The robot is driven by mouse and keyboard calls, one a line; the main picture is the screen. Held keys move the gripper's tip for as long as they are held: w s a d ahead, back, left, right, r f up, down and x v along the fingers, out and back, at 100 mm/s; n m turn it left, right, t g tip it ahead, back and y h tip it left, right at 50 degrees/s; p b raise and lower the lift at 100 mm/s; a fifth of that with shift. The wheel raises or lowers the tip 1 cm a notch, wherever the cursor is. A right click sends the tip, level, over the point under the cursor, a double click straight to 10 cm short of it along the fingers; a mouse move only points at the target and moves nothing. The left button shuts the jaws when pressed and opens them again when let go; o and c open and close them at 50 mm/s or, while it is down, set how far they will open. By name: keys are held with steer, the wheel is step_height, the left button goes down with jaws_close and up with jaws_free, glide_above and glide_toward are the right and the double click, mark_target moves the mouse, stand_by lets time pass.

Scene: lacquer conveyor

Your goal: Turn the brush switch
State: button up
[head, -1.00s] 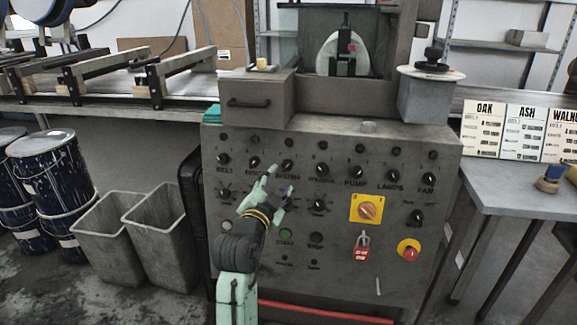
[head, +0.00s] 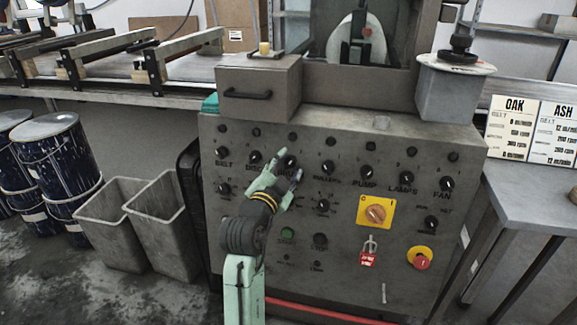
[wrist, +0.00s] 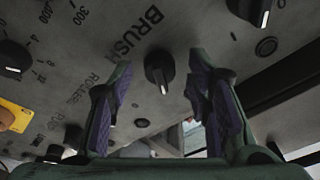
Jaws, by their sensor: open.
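The brush switch (wrist: 158,69) is a black rotary knob with a pale pointer line, under the printed word BRUSH in the wrist view. In the head view the brush switch (head: 289,162) sits in the upper knob row of the grey panel, partly beside my fingers. My gripper (wrist: 160,95) is open, with one purple-padded finger on each side of the knob in the picture. The knob appears between the fingertips, with gaps on both sides. My gripper (head: 278,170) also shows in the head view, close to the panel. I cannot tell the exact depth left between fingertips and knob.
Neighbouring knobs are close: DISC (head: 255,158) to the left and the ROLLERS knob (head: 327,168) to the right. Lower are a yellow-plated main switch (head: 376,213), a red padlock tag (head: 368,258) and a red stop button (head: 421,259). Two grey bins (head: 160,225) stand left.

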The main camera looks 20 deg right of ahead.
jaws_close()
stand_by(0.5)
steer(key=shift+n, duration=0.4)
steer(key=n+p, duration=0.2)
steer(key=n, duration=0.1)
steer(key=n+t+y+p, duration=0.1)
steer(key=n+p, duration=0.1)
steer(key=n, duration=0.1)
steer(key=shift+s+d+r+n+p, duration=0.2)
steer(key=shift+n+p, duration=0.1)
steer(key=shift+n, duration=0.1)
steer(key=n+p, duration=0.2)
steer(key=n+y+p, duration=0.1)
steer(key=n+p, duration=0.1)
steer(key=shift+t+y, duration=0.3)
steer(key=shift+t, duration=0.1)
steer(key=shift+n+p, duration=0.7)
steer(key=shift+n, duration=0.5)
steer(key=shift+f, duration=0.1)
